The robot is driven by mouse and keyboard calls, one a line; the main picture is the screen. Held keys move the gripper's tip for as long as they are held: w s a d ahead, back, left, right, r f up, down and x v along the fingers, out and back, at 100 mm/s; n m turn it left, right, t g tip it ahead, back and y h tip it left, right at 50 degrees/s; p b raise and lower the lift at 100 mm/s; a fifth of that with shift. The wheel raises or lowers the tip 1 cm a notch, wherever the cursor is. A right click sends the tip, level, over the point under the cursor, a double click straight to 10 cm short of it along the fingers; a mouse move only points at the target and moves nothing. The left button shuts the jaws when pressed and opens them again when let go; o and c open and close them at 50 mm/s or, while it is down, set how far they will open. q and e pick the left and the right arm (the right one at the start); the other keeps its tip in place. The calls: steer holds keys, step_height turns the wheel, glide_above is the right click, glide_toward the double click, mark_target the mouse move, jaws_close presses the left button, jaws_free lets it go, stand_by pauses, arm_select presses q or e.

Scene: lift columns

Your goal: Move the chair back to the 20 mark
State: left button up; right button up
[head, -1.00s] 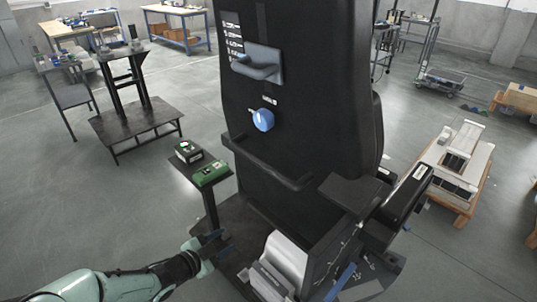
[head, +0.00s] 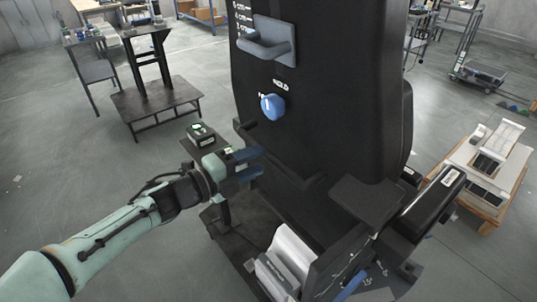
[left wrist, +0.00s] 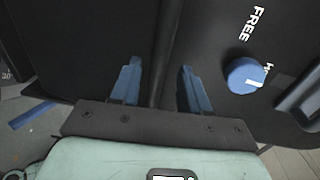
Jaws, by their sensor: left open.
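The chair's tall black back (head: 330,110) stands in the middle of the head view. A blue knob (head: 272,106) on it has HOLD and FREE labels; in the left wrist view the knob (left wrist: 245,76) has its white mark turned toward the partly hidden H word. A dark bar (left wrist: 165,45) crosses the back. My left gripper (head: 252,164) is open at the bar's left end, its blue fingers either side of it in the left wrist view (left wrist: 160,88); I cannot tell whether they touch it. A "30" mark (left wrist: 7,75) shows at that view's left edge. My right gripper is not in view.
A grey-blue handle (head: 268,42) juts from the upper back beside a white scale. A black armrest (head: 432,205) sticks out at right. Open floor lies at left.

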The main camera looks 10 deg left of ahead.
mark_target(267, 158)
arm_select(q)
steer(key=shift+x, duration=2.35)
jaws_close()
steer(key=shift+s+a+f+b, duration=0.15)
steer(key=shift+f+b, duration=0.15)
steer(key=shift+b, duration=0.2)
steer(key=s+a+f+t+h+b, duration=0.1)
steer(key=s+a+f+b, duration=0.5)
steer(key=b, duration=0.7)
steer(key=shift+s+f+t+h, duration=0.25)
steer(key=shift+s+t, duration=0.25)
steer(key=shift+s, duration=0.35)
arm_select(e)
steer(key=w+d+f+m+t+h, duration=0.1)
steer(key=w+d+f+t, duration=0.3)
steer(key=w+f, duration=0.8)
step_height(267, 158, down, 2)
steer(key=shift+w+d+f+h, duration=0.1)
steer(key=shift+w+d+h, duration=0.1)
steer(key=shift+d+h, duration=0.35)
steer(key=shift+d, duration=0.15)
